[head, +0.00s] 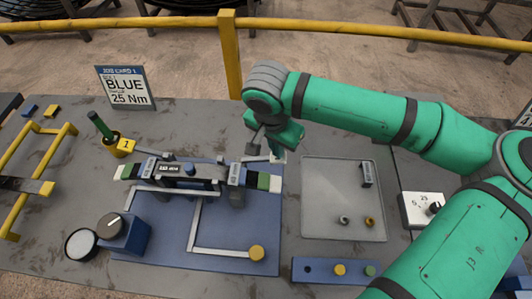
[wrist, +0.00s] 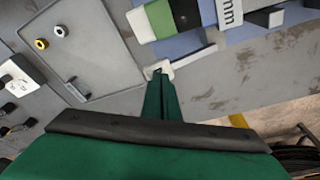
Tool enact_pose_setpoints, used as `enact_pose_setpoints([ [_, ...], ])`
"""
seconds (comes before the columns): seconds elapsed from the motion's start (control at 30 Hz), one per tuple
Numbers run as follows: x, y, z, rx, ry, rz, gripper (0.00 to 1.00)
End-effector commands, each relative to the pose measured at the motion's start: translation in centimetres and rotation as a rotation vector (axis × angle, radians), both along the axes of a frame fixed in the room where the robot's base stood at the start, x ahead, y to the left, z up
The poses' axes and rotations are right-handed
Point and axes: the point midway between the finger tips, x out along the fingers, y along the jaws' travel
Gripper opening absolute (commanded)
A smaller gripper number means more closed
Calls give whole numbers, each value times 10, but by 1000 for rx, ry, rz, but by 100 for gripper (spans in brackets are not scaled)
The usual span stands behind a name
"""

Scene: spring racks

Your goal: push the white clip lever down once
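The white clip lever (head: 262,158) is a pale bar at the back right of the clamp fixture (head: 190,172), which stands on a blue board. In the wrist view the lever (wrist: 192,60) runs from beside the green-and-white bar end to a small white pad. My gripper (head: 277,155) is over the pad end, pointing down. In the wrist view my gripper's narrow green fingers (wrist: 158,76) are together and overlap the pad. Nothing shows between them. I cannot tell whether they touch the pad. The fingers hide part of the lever in the head view.
A grey tray (head: 330,190) with small rings lies right of the fixture. A sign reading BLUE 25 Nm (head: 125,88) stands behind at left. A yellow cup marked 1 (head: 121,147), a dial box (head: 128,232) and a yellow rack (head: 35,183) are left. A yellow rail (head: 350,28) runs behind.

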Motion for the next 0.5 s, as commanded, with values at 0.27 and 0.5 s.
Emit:
enact_pose_setpoints([
  [0.27, -1, 1, -13, 2, 2, 1, 0],
  [0.5, -1, 1, -23, 4, 3, 1, 0],
])
